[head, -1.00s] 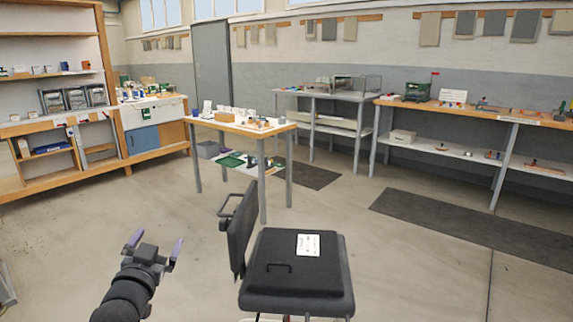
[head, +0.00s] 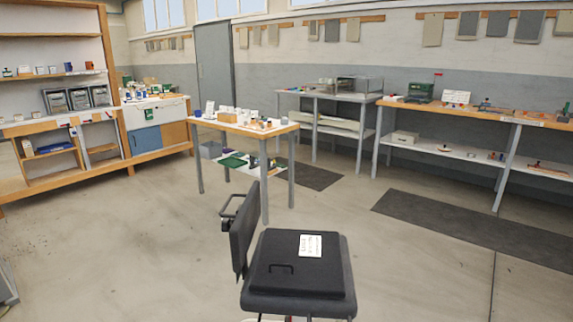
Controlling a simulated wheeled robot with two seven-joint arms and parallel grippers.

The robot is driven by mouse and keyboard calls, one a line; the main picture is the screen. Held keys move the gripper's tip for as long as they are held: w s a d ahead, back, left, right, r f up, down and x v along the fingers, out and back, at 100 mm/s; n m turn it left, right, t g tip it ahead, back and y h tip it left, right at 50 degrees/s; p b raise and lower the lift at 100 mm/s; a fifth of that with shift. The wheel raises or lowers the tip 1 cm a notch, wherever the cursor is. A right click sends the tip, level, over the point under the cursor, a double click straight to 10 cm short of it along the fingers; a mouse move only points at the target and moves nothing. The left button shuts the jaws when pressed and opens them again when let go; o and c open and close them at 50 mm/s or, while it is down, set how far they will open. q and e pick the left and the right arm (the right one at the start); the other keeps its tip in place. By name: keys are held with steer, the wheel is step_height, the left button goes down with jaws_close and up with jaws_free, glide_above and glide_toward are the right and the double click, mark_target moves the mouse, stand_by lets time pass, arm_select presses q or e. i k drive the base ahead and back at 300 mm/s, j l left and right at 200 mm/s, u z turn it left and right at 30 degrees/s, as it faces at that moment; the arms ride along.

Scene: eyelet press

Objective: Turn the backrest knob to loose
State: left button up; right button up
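A black chair (head: 298,272) stands in the lower middle of the head view. Its backrest (head: 243,230) rises on the left side of the seat, seen nearly edge-on, with a dark loop-shaped bar (head: 231,207) beside its top. A white printed card (head: 310,245) and a dark handle-like loop (head: 282,268) are on the seat. I cannot make out a backrest knob; it is hidden or too small to tell. Neither of my grippers is in view.
A wooden-topped table (head: 246,129) with small items stands behind the chair. Shelving (head: 60,112) is at the left, a grey table (head: 330,95) at the back, and a long workbench (head: 480,112) at the right. Dark mats (head: 470,229) lie on the floor. The floor left of the chair is clear.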

mark_target(226, 224)
steer(key=i+j+z, duration=0.15)
steer(key=j, duration=0.3)
steer(key=i+j+z, duration=0.1)
steer(key=i+j, duration=0.15)
steer(key=j, duration=0.2)
steer(key=i+j+z, duration=0.15)
steer(key=j, duration=0.3)
steer(key=i+j+z, duration=0.15)
steer(key=j, duration=0.35)
steer(key=i+j+z, duration=0.1)
steer(key=j, duration=0.45)
steer(key=i+j+z, duration=0.15)
steer(key=j, duration=0.35)
steer(key=i+j+z, duration=0.15)
steer(key=j, duration=0.4)
